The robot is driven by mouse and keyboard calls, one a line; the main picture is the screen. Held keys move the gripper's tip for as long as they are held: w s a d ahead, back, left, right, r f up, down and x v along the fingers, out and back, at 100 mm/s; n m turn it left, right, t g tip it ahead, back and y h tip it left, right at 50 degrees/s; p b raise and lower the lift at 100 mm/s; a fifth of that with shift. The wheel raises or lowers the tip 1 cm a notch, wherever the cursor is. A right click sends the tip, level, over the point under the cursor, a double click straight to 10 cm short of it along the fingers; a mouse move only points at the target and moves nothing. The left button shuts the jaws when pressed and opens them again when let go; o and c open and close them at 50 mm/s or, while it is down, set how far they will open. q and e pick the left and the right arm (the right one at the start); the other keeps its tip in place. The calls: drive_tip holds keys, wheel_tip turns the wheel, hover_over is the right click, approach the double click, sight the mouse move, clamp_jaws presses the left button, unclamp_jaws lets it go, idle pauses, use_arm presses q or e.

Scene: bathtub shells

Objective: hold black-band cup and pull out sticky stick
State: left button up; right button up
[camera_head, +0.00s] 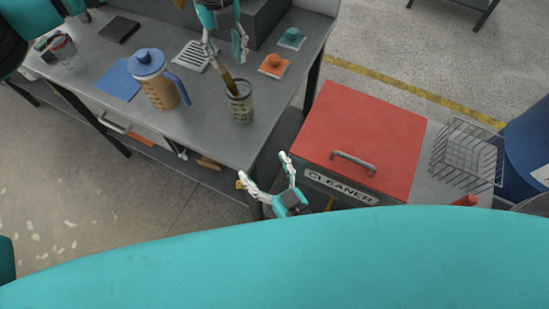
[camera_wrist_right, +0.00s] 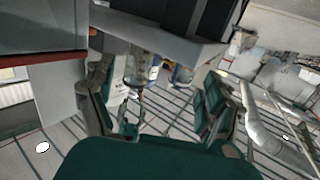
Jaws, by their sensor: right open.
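The dark-banded cup (camera_head: 240,110) stands upright on the grey table near its front right corner. A brown stick (camera_head: 228,82) leans out of it, up and to the left; its lower end is hidden in the cup. My left gripper (camera_head: 226,54) is above the cup with its fingers apart, one close to the stick's upper part; I cannot tell whether they touch. My right gripper (camera_head: 266,172) is open and empty, in front of the table edge, below and apart from the cup. In the right wrist view its fingers (camera_wrist_right: 158,115) are also spread.
On the grey table (camera_head: 205,125) are a blue-lidded jug (camera_head: 158,88), a blue mat (camera_head: 117,82), a striped white pad (camera_head: 189,57), an orange block (camera_head: 274,64) and a teal block (camera_head: 291,38). A red-topped cleaner box (camera_head: 365,120) and wire basket (camera_head: 468,150) stand at right.

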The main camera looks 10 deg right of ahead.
sight(247, 114)
drive_tip(key=shift+m+t+h, duration=0.3)
drive_tip(key=shift+t+h, duration=0.2)
drive_tip(key=r+x, duration=0.1)
drive_tip(key=x, duration=0.4)
drive_tip(key=d+r+x, duration=0.1)
drive_tip(key=x, duration=0.5)
drive_tip(key=d+r+x, duration=0.1)
drive_tip(key=x, duration=0.5)
drive_tip(key=shift+w+d+r, duration=0.1)
drive_tip(key=shift+w, duration=0.3)
drive_tip(key=shift+c, duration=0.2)
drive_tip(key=c, duration=1.3)
